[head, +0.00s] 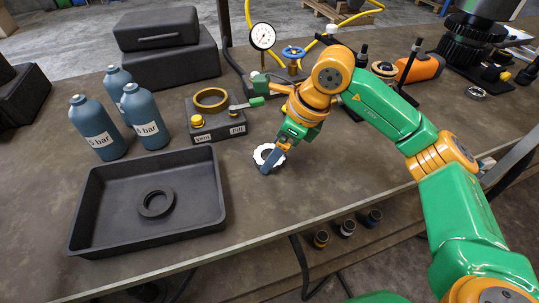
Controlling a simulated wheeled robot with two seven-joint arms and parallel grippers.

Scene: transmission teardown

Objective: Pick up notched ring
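The notched ring (259,148), white with a toothed outer edge and dark centre, lies on the workbench right of the black tray. My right gripper (270,165) reaches down over its right side, with its blue-grey fingers hiding part of the ring. I cannot tell whether the fingers are closed on the ring or only over it. The ring appears to rest at bench level. My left gripper is not in view.
The black tray (219,190) holds a dark ring (156,203). Blue bottles (148,120) and a block with a brass ring (215,122) stand behind. A pressure gauge (262,37) rises at the back. The bench front near the ring is clear.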

